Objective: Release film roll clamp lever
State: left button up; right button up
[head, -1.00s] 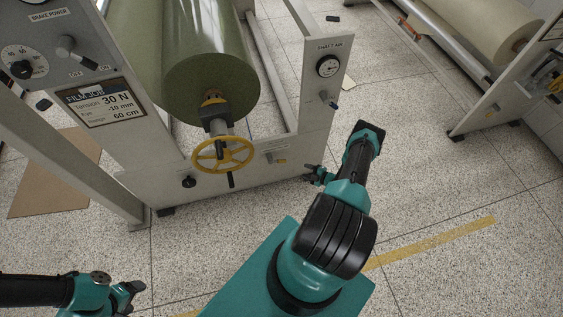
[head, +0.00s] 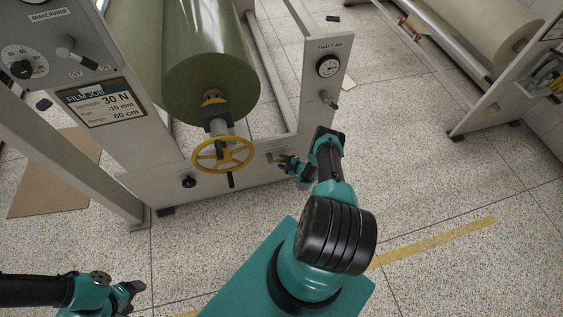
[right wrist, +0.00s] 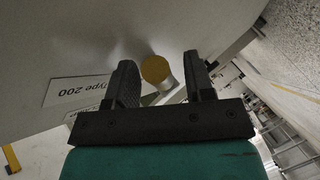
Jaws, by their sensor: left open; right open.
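My right gripper (head: 280,163) is open at the low front panel, right of the handwheel. In the right wrist view, a round yellow lever end (right wrist: 155,69) on a pale stem shows between the open fingers of the right gripper (right wrist: 160,72), with no clear contact. My left gripper (head: 134,290) is open and empty over the floor at lower left.
A white label (right wrist: 75,91) reading "Type 200" is on the panel beside the lever. A pressure gauge (head: 328,67) and small valve lever (head: 331,103) sit on the right post. Another roll machine (head: 505,80) stands at upper right.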

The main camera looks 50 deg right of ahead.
jog(key=shift+w+f, duration=0.1)
jog(key=shift+w, duration=0.2)
jog(key=shift+c, duration=0.4)
grip_shut()
